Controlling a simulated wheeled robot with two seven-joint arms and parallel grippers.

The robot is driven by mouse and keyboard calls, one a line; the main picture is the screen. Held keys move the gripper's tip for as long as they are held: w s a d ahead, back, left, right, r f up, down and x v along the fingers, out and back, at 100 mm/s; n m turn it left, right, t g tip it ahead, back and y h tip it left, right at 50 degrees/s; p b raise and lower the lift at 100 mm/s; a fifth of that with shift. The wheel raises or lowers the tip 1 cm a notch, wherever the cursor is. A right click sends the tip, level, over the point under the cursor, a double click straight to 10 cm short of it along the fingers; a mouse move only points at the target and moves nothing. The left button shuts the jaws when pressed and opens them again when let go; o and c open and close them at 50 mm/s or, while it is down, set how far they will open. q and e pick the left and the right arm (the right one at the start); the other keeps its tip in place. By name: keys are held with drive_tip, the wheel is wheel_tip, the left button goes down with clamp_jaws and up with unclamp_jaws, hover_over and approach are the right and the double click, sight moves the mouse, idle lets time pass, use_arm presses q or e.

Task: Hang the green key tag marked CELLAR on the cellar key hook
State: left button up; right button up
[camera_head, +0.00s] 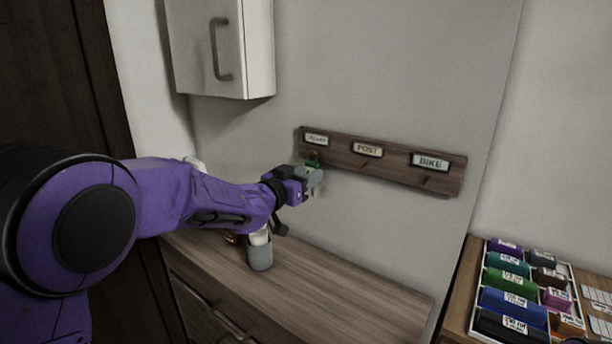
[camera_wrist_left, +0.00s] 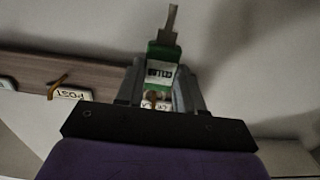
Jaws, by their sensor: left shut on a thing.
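The green key tag (camera_head: 312,164) is between the fingers of my left gripper (camera_head: 314,180), which is shut on it just in front of the key board's left end. In the left wrist view, the tag (camera_wrist_left: 164,53) shows its white label upside down, with a grey key (camera_wrist_left: 170,24) at its far end. The CELLAR plate (camera_head: 316,139) is just above the tag. A brass-coloured piece (camera_wrist_left: 152,98) shows between the fingers, by the board. I cannot tell whether the tag's loop is around the cellar hook or only beside it.
The wooden key board (camera_head: 390,173) also has POST (camera_head: 367,150) and BIKE (camera_head: 431,161) plates with bare hooks. A wall cabinet (camera_head: 215,50) hangs above left. A grey cup (camera_head: 260,256) stands on the wooden counter (camera_head: 345,300). A tray of coloured boxes (camera_head: 515,290) is at right.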

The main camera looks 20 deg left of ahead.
use_arm(q)
drive_tip(key=o, duration=1.2)
